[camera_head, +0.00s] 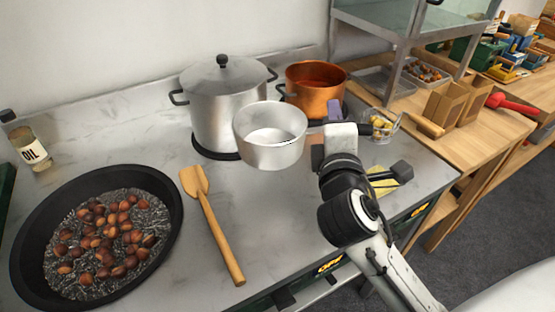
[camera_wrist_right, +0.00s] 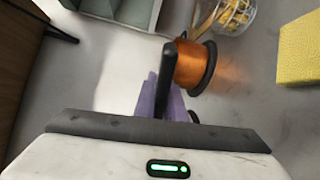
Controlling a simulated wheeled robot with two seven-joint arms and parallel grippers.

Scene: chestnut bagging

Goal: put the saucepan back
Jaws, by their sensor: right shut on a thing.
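The silver saucepan (camera_head: 270,150) is in the middle of the head view, upright and empty, in front of the large lidded pot. My right gripper (camera_head: 333,112) is to its right, with purple fingers shut on the saucepan's black handle. The wrist view shows the purple fingers on both sides of the dark handle (camera_wrist_right: 168,72); the pan's bowl cannot be made out there. Whether the pan touches the counter or hangs just above it, I cannot tell. My left gripper is not in view.
The lidded pot (camera_head: 215,105) and copper pot (camera_head: 316,92) stand behind. A wooden spatula (camera_head: 215,225) and black chestnut pan (camera_head: 172,205) lie left. The counter's front middle is clear.

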